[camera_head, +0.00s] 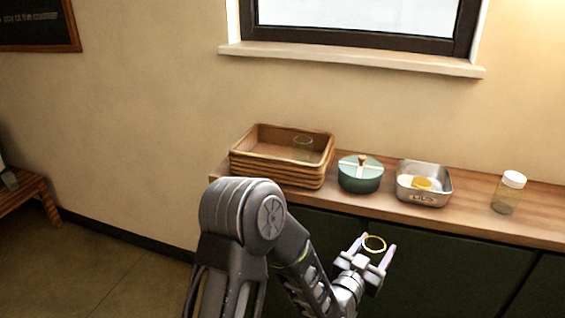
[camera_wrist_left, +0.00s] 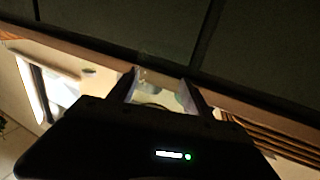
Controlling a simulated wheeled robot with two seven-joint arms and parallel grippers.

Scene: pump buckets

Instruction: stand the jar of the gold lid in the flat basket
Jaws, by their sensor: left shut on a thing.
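My left gripper (camera_head: 376,250) is shut on a small clear glass jar with a gold ring at its top (camera_head: 374,244). It holds the jar in front of the counter, below its top. In the left wrist view the glass (camera_wrist_left: 150,82) shows dimly between the fingers; its lower part is hard to make out. The flat basket (camera_head: 262,172), brown and slatted, stands at the left end of the counter. A clear glass jar (camera_head: 302,148) stands inside it towards the right. A gold lid (camera_head: 421,184) lies in a metal tin (camera_head: 424,198). My right gripper is not in view.
A green lidded pot (camera_head: 360,176) stands between the basket and the tin. A clear jar with a white lid (camera_head: 508,192) stands further right on the wooden counter (camera_head: 470,213). The left part of the basket looks empty. A window sill (camera_head: 350,60) is above.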

